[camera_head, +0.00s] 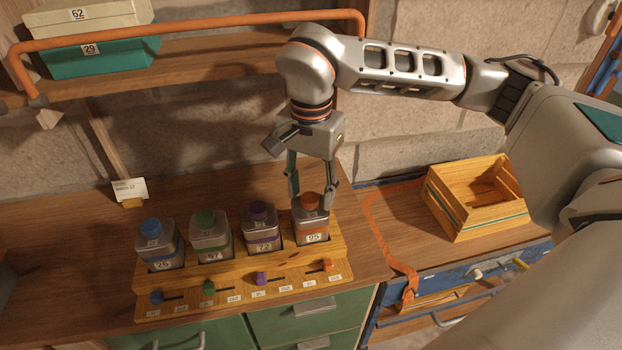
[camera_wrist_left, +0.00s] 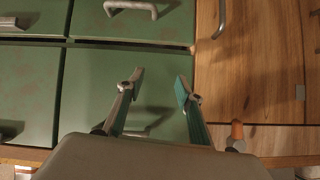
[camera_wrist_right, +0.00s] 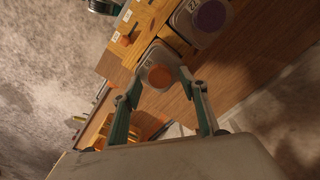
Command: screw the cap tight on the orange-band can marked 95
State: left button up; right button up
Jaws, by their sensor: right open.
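The orange-band can marked 95 (camera_head: 312,230) stands upright in the rightmost slot of the wooden rack (camera_head: 200,304). Its orange cap (camera_head: 310,201) sits on top; how tight it is cannot be seen. My right gripper (camera_head: 310,198) points down over this can, its open fingers on either side of the cap. In the right wrist view the orange cap (camera_wrist_right: 160,76) shows between and beyond the open fingertips (camera_wrist_right: 158,84); I see no contact. My left gripper (camera_wrist_left: 158,82) shows only in its own wrist view, open and empty, in front of green drawer fronts.
Cans with blue (camera_head: 158,245), green (camera_head: 209,238) and purple (camera_head: 261,228) caps stand left of can 95. Coloured knobs line the rack's front. A wooden crate (camera_head: 475,203) stands at right. An orange-railed shelf (camera_head: 200,68) is behind. The bench left of the rack is clear.

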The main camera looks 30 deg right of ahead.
jog(key=shift+c, duration=0.3)
jog(key=c, duration=1.2)
jog(key=shift+o, duration=0.2)
jog(key=m+b, duration=0.1)
jog(key=m, duration=0.3)
jog(key=shift+f, duration=0.1)
jog(key=m+b, duration=0.1)
jog(key=m, duration=0.4)
jog(key=m+b, duration=0.1)
jog(key=m, duration=0.4)
jog(key=shift+w, duration=0.1)
jog(key=m, duration=0.5)
jog(key=shift+m+b, duration=0.3)
jog(key=shift+b, duration=0.05)
jog(key=o, duration=1.2)
